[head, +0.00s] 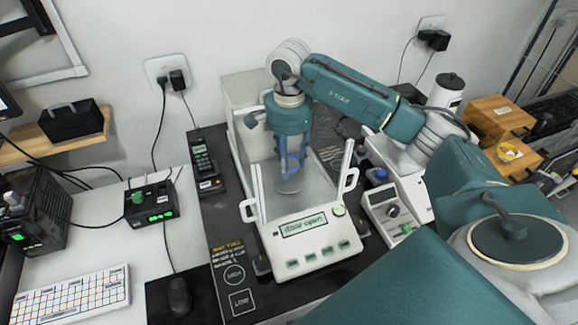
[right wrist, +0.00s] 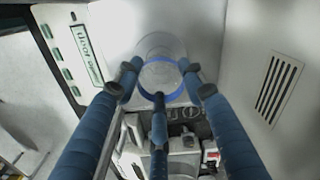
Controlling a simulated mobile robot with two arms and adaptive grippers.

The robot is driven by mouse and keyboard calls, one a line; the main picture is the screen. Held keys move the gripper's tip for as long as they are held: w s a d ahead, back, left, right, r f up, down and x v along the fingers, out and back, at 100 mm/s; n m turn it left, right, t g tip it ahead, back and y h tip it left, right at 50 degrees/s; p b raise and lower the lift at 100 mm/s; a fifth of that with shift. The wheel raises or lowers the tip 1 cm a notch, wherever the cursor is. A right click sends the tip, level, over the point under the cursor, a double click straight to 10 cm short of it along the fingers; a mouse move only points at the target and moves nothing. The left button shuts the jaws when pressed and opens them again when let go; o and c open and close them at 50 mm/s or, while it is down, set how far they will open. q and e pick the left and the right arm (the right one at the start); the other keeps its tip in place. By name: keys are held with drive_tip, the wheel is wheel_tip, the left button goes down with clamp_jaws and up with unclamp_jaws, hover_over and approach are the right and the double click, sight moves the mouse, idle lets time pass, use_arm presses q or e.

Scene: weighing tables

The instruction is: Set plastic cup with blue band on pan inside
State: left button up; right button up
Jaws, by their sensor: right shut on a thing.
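The clear plastic cup with a blue band (head: 289,183) is upright inside the white balance (head: 300,262), between its side walls. My right gripper (head: 291,152) reaches down from above and is shut on the cup. In the right wrist view, its blue fingers (right wrist: 160,82) close around the cup (right wrist: 161,73), with the blue band as a ring between them. The pan under the cup is mostly hidden, and I cannot tell whether the cup touches it. The balance display (head: 303,225) reads "door open". My left gripper is not in view.
The balance's door handles (head: 249,210) (head: 349,180) stand on both sides. A keyboard (head: 72,297) and mouse (head: 179,296) are at front left.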

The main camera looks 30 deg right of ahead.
wheel_tip(320, 180, down, 3)
drive_tip(key=shift+r+p, duration=0.2)
drive_tip(key=shift+p, duration=0.1)
drive_tip(key=shift+f, duration=0.35)
drive_tip(key=o, duration=0.9)
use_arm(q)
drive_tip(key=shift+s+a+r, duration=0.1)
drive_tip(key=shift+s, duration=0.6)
